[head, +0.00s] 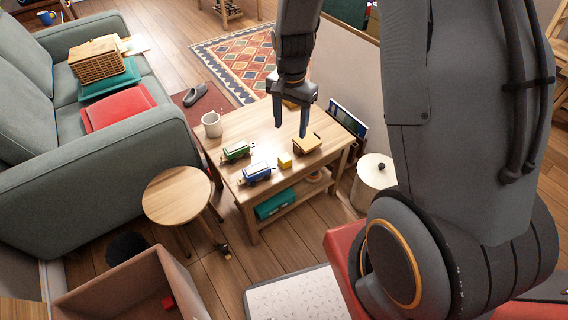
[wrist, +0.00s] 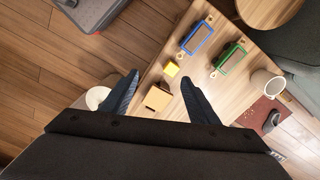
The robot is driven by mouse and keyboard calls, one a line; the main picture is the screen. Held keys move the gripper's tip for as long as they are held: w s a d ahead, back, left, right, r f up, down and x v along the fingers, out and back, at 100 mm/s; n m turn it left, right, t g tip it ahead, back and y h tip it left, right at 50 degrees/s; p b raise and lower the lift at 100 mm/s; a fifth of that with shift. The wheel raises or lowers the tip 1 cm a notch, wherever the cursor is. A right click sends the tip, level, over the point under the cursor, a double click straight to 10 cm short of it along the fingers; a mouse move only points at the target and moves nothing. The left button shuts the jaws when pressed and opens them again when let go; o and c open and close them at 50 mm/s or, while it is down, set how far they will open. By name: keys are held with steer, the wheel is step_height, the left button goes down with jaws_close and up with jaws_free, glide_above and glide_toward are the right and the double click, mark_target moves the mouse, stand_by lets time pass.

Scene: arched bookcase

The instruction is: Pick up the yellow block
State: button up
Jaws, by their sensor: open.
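The small yellow block (head: 285,160) lies on the wooden table (head: 240,206), between the blue toy wagon (head: 257,173) and a tan wooden block-like toy (head: 307,143). In the wrist view the yellow block (wrist: 171,69) lies ahead of my open fingers, a little beyond the tan toy (wrist: 157,98). My gripper (head: 291,117) hangs above the back part of the table, pointing down, open and empty. Its two fingers also show in the wrist view (wrist: 158,92), apart on either side of the tan toy, which appears below them.
A green toy wagon (head: 236,151) and a white mug (head: 212,125) stand on the table's left side. A round stool (head: 177,195) and the sofa (head: 45,180) are to the left. A lidded white bin (head: 374,178) stands right of the table.

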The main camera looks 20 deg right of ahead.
mark_target(285, 157)
steer(key=w+f+m, duration=0.1)
steer(key=w+f, duration=0.1)
steer(key=f, duration=0.3)
steer(key=w+f+m+b, duration=0.1)
steer(key=w+f+m, duration=0.1)
steer(key=f, duration=0.3)
steer(key=w+f+m+b, duration=0.1)
steer(key=w+f+m, duration=0.1)
steer(key=f, duration=0.3)
steer(key=shift+w, duration=0.4)
steer(key=shift+m, duration=0.3)
steer(key=f, duration=0.6)
steer(key=shift+s+d+f, duration=0.1)
steer(key=shift+s+f, duration=0.25)
steer(key=shift+s, duration=0.05)
steer(key=shift+f, duration=0.55)
steer(key=c, duration=1.1)
